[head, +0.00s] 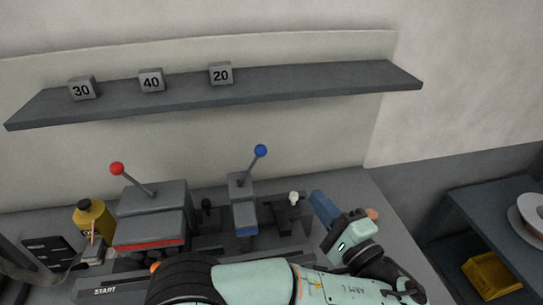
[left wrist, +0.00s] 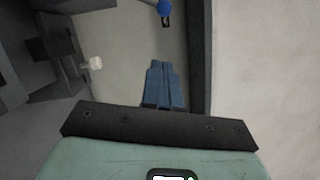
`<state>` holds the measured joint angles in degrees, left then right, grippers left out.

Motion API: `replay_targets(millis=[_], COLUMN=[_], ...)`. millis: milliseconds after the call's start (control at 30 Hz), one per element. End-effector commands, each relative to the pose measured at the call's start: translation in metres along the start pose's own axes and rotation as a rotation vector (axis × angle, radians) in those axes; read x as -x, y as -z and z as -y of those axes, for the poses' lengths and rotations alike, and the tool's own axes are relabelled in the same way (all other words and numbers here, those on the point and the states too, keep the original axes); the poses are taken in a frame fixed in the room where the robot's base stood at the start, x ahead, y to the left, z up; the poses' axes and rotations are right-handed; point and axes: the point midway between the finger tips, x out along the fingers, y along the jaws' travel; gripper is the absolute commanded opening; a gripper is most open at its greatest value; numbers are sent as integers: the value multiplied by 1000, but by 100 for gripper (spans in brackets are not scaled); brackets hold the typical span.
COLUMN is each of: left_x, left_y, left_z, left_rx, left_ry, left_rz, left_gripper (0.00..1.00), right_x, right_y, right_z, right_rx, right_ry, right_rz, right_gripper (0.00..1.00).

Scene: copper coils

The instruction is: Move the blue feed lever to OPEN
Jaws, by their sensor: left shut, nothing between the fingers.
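The blue feed lever has a blue ball knob (head: 260,151) on a thin grey rod, tilted to the right above a grey block with a blue stripe (head: 243,228). The knob also shows at the top of the left wrist view (left wrist: 165,7), beyond the fingertips. My left gripper (head: 318,199) is right of the lever and lower in the picture, apart from it. Its blue fingers (left wrist: 161,66) are shut together with nothing between them. I cannot read any OPEN mark. My right gripper does not show.
A red-knobbed lever (head: 117,168) stands at left beside a yellow bottle (head: 93,220). A small white knob (head: 294,197) is between the blue lever and my left gripper. A shelf (head: 300,88) with numbered blocks runs above. A yellow bin (head: 492,276) is at lower right.

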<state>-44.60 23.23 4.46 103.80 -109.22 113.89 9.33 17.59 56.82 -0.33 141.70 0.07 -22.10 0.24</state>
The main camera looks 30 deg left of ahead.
Motion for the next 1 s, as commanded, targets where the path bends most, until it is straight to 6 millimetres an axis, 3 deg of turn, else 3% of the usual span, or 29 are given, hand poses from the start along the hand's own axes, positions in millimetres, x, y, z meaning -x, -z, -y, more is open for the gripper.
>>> replay_targets(millis=[367,567,867,1000], left_x=[-6,-37,-101,-117], left_y=[0,-1,-1,-16], left_z=[0,0,1,1], left_rx=[0,-1,-1,0], left_ry=[-1,-2,-2,-1], left_rz=[1,4,4,2], left_gripper=[0,0,0,0], right_x=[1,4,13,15], right_y=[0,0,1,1], right_z=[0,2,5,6], right_rx=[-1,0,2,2], right_ry=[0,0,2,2], right_rz=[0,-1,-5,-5], right_gripper=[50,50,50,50])
